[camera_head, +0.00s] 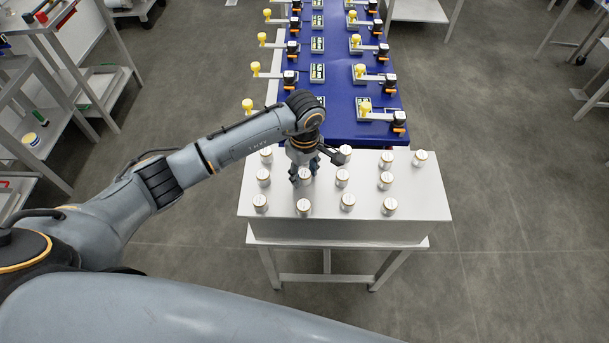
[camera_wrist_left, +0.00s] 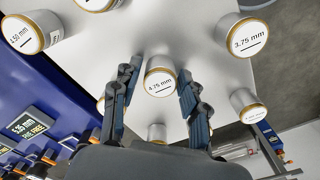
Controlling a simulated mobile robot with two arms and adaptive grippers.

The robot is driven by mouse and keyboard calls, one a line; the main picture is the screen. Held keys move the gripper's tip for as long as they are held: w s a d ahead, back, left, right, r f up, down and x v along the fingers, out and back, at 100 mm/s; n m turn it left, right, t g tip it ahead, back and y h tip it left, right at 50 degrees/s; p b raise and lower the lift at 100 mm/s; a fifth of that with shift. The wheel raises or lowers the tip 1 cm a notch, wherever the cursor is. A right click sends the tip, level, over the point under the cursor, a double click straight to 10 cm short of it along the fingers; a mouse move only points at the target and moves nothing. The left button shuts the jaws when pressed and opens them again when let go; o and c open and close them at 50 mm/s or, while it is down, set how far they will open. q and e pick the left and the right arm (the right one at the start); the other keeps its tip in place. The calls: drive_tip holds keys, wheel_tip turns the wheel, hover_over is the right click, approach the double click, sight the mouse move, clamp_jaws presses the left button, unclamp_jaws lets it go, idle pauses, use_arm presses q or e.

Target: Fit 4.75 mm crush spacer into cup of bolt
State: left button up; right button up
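The spacer labelled 4.75 mm (camera_wrist_left: 160,82) is a white cylinder with a gold rim, standing on the white table (camera_head: 410,225). My left gripper (camera_head: 304,172) is low over the table's left part. In the left wrist view its two fingers (camera_wrist_left: 160,84) are open, one on each side of this spacer, with a small gap visible at each side. Several stations with yellow-topped parts (camera_head: 360,72) line the blue table (camera_head: 340,125). I cannot tell which holds the bolt cup for this spacer. My right gripper is not in view.
Several similar spacers stand around, including one labelled 3.75 mm (camera_wrist_left: 247,38) and one labelled 4.50 mm (camera_wrist_left: 28,34). Grey shelves (camera_head: 35,130) stand at the left.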

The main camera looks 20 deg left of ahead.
use_arm(q)
clamp_jaws()
drive_tip(key=shift+r, duration=0.15)
